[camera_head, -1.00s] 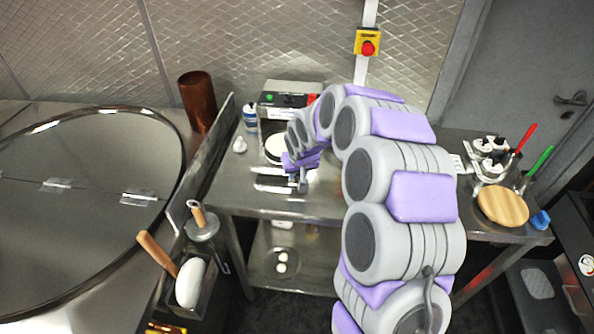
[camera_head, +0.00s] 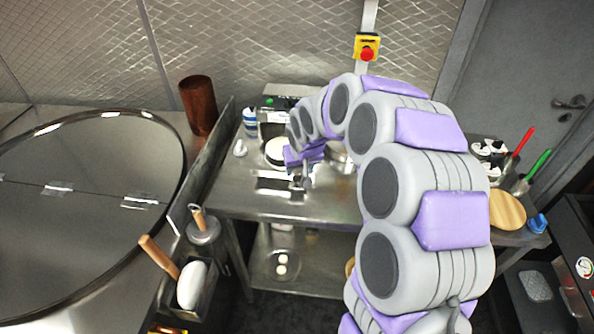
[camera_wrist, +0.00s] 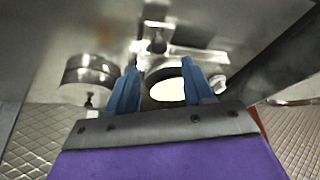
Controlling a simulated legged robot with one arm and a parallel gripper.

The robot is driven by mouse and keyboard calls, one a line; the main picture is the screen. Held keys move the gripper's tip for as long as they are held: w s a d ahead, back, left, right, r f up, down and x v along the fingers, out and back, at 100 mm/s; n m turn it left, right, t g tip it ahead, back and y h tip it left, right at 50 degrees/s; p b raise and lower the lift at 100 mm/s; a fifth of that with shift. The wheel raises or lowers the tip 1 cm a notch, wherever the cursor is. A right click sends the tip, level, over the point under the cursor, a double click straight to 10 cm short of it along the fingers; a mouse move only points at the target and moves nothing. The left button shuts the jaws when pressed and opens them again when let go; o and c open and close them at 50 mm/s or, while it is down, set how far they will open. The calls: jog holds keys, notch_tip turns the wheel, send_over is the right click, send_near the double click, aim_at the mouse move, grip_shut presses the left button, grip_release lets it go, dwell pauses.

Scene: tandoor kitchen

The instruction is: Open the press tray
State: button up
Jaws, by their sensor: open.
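The press (camera_head: 283,104) stands at the back of the steel table, partly hidden by my arm. A pale round disc (camera_head: 276,150) shows at its front, and a flat shiny metal part (camera_head: 276,184), perhaps the tray, lies nearer me. My gripper (camera_head: 306,180) hangs beside the right end of that metal part. In the wrist view, my gripper's blue fingers (camera_wrist: 160,76) are apart with nothing held between them. The pale disc (camera_wrist: 168,90) shows between and beyond them, with a metal bracket or handle (camera_wrist: 155,36) above. I cannot tell whether the fingers touch anything.
A round metal tin (camera_wrist: 90,74) is close beside my gripper in the wrist view. A blue-and-white bottle (camera_head: 250,120) stands left of the press. A steel partition (camera_head: 205,165) edges the table's left side. A wooden board (camera_head: 508,210) lies at the right.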

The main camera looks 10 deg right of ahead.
jog(key=p+v, duration=0.1)
jog(key=v, duration=0.9)
jog(key=shift+r+p, duration=0.3)
jog(key=shift+p, duration=0.05)
jog(key=shift+s, duration=0.15)
jog(key=s+d+g, duration=0.1)
jog(key=s+g, duration=0.5)
jog(key=s, duration=3.2)
jog(key=shift+s+d+m, duration=0.3)
jog(key=shift+m, duration=0.1)
